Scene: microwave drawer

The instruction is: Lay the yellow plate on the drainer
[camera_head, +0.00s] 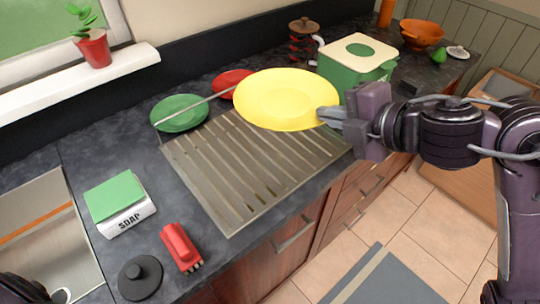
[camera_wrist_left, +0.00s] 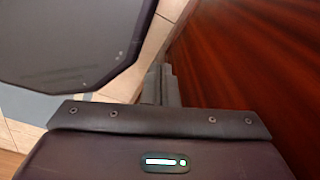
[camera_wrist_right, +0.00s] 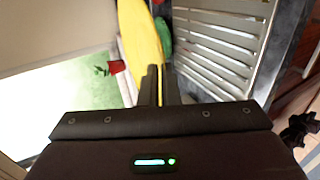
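The yellow plate (camera_head: 285,97) is held by its right edge in my right gripper (camera_head: 328,116). It hangs in the air over the far part of the metal drainer (camera_head: 222,172), roughly level and hiding some of its slats. In the right wrist view, the plate (camera_wrist_right: 140,40) shows edge-on between the fingers (camera_wrist_right: 161,85), with the slatted drainer (camera_wrist_right: 215,45) to the right. My left gripper (camera_wrist_left: 160,85) shows in the left wrist view beside a reddish-brown wooden surface. Its fingers are together with nothing between them.
A green plate (camera_head: 180,113) and a red plate (camera_head: 232,83) lie behind the drainer. A green-and-cream container (camera_head: 358,62) stands close to my right gripper. A soap box (camera_head: 122,205), red brush (camera_head: 180,247) and black lid (camera_head: 140,278) are at front left. The drainer's front slats are clear.

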